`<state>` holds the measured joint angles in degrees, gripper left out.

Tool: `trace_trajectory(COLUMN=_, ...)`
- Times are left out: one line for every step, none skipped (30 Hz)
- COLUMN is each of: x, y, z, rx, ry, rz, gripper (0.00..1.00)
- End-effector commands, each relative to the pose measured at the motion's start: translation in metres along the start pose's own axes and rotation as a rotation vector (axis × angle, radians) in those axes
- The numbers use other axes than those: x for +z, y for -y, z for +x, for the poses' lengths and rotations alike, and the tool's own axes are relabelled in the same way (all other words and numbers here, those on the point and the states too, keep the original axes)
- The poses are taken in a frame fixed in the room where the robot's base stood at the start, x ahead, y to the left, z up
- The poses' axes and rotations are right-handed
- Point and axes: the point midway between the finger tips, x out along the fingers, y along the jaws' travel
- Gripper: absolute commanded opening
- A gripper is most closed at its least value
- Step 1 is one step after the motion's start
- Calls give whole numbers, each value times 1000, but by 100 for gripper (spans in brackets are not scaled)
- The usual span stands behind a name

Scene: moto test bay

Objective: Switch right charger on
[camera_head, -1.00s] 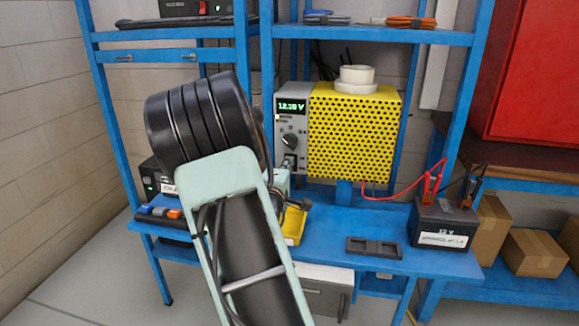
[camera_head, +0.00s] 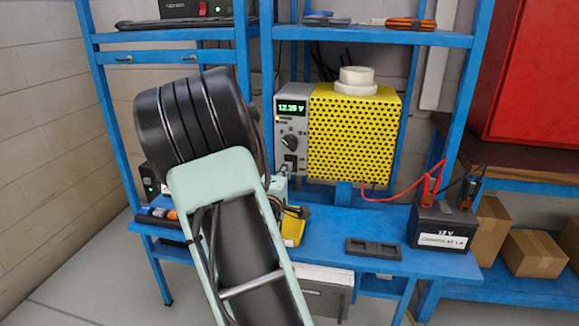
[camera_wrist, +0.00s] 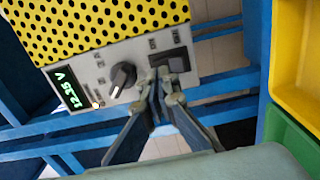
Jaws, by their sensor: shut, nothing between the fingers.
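The right charger is a yellow perforated box (camera_head: 350,140) with a grey front panel (camera_head: 291,118). Its green display (camera_head: 291,107) is lit and reads about 12.35 V. In the head view my arm hides most of the gripper.
A 12 V battery (camera_head: 441,227) with red and black clamps stands at the right of the blue bench (camera_head: 335,232). A dark tray (camera_head: 373,249) lies in front. A yellow bin (camera_head: 293,230) sits beside my arm. White rolls (camera_head: 356,80) rest on the charger.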

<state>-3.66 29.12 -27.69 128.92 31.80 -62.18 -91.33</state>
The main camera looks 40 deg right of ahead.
Motion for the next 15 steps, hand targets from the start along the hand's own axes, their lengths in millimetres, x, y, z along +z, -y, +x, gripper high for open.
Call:
trace_trajectory(x=-1, y=0, z=-5, rx=-1, ry=-2, rz=0, gripper=0)
trace_trajectory(x=-1, y=0, z=-7, rx=-1, ry=-2, rz=0, gripper=0)
trace_trajectory(x=-1, y=-1, z=-10, rx=0, ry=-2, rz=0, gripper=0)
trace_trajectory(x=-1, y=0, z=-13, rx=-1, ry=-2, rz=0, gripper=0)
trace_trajectory(x=-1, y=0, z=-15, rx=-1, ry=-2, rz=0, gripper=0)
trace_trajectory(x=-1, y=-1, z=-18, rx=-1, ry=-1, rz=1, gripper=0)
trace_trajectory(x=-1, y=-1, z=-21, rx=-1, ry=-1, rz=1, gripper=0)
trace_trajectory(x=-1, y=0, z=-23, rx=-1, ry=-1, rz=1, gripper=0)
trace_trajectory(x=-1, y=-1, z=-26, rx=-1, ry=-2, rz=0, gripper=0)
trace_trajectory(x=-1, y=-1, z=-29, rx=0, ry=-2, rz=0, gripper=0)
trace_trajectory(x=-1, y=-1, z=-31, rx=0, ry=-2, rz=0, gripper=0)
trace_trajectory(x=-1, y=0, z=-34, rx=-1, ry=-2, rz=0, gripper=0)
trace_trajectory(x=-1, y=0, z=-37, rx=-2, ry=-2, rz=0, gripper=0)
trace_trajectory(x=-1, y=0, z=-39, rx=-1, ry=-2, rz=0, gripper=0)
trace_trajectory(x=-1, y=0, z=-42, rx=-1, ry=-2, rz=0, gripper=0)
